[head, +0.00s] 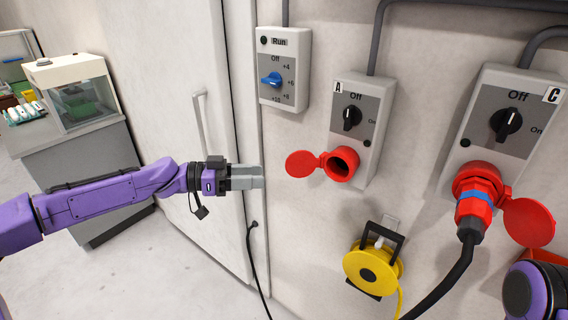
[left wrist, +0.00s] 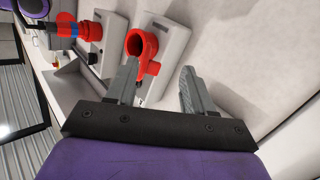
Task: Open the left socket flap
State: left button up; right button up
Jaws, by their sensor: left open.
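The left socket (head: 340,164), red and round, sits on the grey switch box marked A (head: 360,105). Its red flap (head: 303,164) stands swung open to the left, and the dark socket mouth shows. In the left wrist view, the socket (left wrist: 136,44) lies beyond my fingers, its mouth uncovered. My left gripper (head: 262,177) is open and empty, left of the flap and apart from it in the head view. My right arm shows only in part at the bottom right; its fingers are out of frame.
Box C (head: 500,120) at the right has a red plug (head: 474,196) in its socket and an open flap (head: 528,222). A yellow cable reel (head: 372,268) hangs below box A. A dial box (head: 283,68) is above my left gripper. A cabinet door handle (head: 199,122) stands behind the arm.

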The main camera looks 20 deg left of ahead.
pick_arm(q)
jog(key=m+h, duration=0.1)
jog(key=m, duration=0.1)
send_near(300, 161)
jog(key=w+d+p, duration=0.3)
jog(key=w+d, duration=0.1)
jog(key=d, duration=0.1)
jog(key=shift+w+f, duration=0.35)
jog(key=shift+w, duration=0.05)
pick_arm(e)
notch_tip(300, 161, up, 3)
jog(key=shift+r, duration=0.1)
pick_arm(q)
jog(key=shift+d, duration=0.1)
